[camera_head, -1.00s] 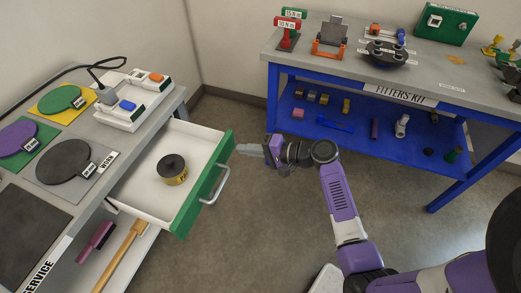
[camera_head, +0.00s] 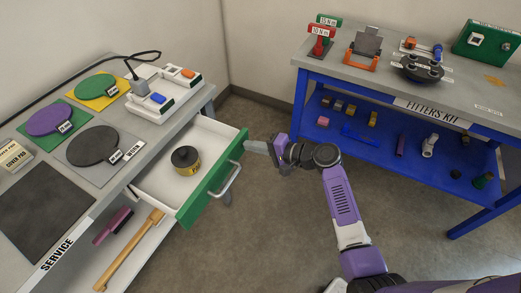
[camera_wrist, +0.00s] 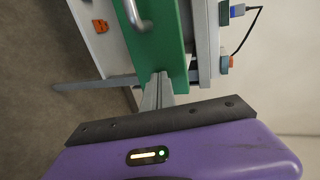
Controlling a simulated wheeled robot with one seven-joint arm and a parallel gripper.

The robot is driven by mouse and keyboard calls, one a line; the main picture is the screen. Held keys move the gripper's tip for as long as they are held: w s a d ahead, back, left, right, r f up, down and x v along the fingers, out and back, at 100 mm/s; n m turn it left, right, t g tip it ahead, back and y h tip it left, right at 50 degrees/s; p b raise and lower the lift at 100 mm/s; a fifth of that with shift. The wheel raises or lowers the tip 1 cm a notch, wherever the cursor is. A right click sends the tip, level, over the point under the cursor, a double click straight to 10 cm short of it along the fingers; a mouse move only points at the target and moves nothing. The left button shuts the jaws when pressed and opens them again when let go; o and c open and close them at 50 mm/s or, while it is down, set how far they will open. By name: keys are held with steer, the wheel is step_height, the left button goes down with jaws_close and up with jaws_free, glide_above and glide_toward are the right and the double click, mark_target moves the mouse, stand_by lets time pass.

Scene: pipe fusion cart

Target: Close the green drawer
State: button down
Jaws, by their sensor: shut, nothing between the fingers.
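The green drawer (camera_head: 207,190) stands open from the grey bench at left, with its white inside showing. A silver bar handle (camera_head: 226,183) is on its green front. A black and yellow round tin (camera_head: 186,161) sits inside. My gripper (camera_head: 250,146) is shut and empty, its fingertips at the far upper end of the drawer front. In the wrist view my gripper (camera_wrist: 158,80) points at the green front (camera_wrist: 155,45), beside the handle (camera_wrist: 138,12). I cannot tell whether the fingertips touch the front.
The bench shelf below the drawer holds a purple brush (camera_head: 113,226) and a wooden-handled tool (camera_head: 130,248). A blue fitters' table (camera_head: 400,120) stands at right. Grey floor (camera_head: 260,230) is clear between.

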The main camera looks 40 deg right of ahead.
steer(key=b, duration=0.5)
glide_toward(207, 136)
steer(key=w, duration=0.2)
steer(key=w+a+r, duration=0.1)
steer(key=w, duration=0.2)
steer(key=w+a, duration=0.1)
steer(key=w, duration=0.1)
steer(key=shift+w+a+r, duration=0.15)
steer(key=shift+w+a, duration=0.1)
steer(key=shift+w, duration=0.15)
steer(key=shift+w+a, duration=0.2)
steer(key=shift+w, duration=0.35)
steer(key=shift+w+r, duration=0.15)
steer(key=shift+r, duration=0.1)
steer(key=shift+w+a, duration=0.1)
